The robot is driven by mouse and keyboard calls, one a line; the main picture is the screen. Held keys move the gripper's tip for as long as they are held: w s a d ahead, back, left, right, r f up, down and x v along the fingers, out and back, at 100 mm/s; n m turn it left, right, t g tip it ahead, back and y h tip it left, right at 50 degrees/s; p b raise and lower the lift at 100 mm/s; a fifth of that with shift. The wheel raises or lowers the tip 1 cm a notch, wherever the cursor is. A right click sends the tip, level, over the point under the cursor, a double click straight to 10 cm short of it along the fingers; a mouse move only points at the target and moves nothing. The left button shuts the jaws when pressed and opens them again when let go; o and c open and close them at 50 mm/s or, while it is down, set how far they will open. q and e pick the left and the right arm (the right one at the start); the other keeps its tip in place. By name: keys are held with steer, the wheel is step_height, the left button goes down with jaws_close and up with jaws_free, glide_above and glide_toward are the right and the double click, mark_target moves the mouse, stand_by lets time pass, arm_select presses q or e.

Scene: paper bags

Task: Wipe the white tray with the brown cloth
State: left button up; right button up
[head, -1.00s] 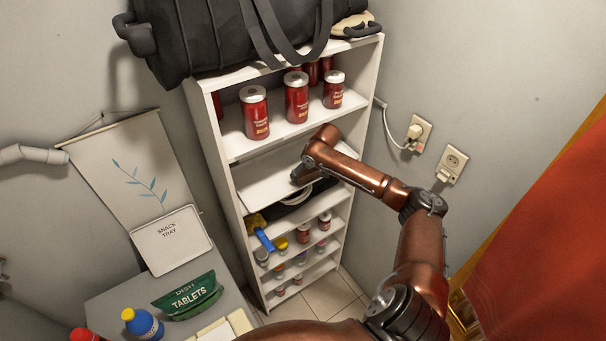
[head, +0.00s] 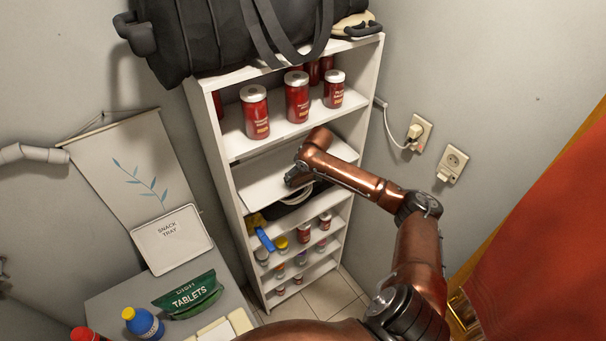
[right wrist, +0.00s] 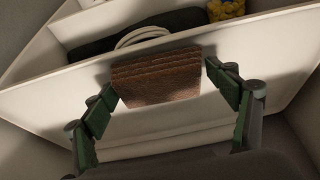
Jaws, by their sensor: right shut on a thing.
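A white flat piece lettered SNACK TRAY (head: 172,240) leans against the wall at the left in the head view. My right gripper (head: 291,182) is inside the white shelf unit, over a pale shelf surface (head: 262,184). In the right wrist view, the brown cloth (right wrist: 155,77), a folded-looking block, sits between the green-padded fingers of my right gripper (right wrist: 160,88), which is shut on it. The cloth lies against or just over a white surface (right wrist: 60,100); I cannot tell if it touches. In the head view the cloth is hidden. My left gripper is not in view.
Red jars (head: 297,97) stand on the shelf above my gripper. Smaller jars (head: 303,234) and a blue-handled item (head: 264,239) are below. A black bag (head: 235,35) sits on top. Shelf sides and boards close in around my right arm.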

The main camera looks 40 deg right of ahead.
steer(key=shift+d+r, duration=0.1)
steer(key=shift+r, duration=0.75)
steer(key=shift+c, duration=0.2)
steer(key=shift+r, duration=2.2)
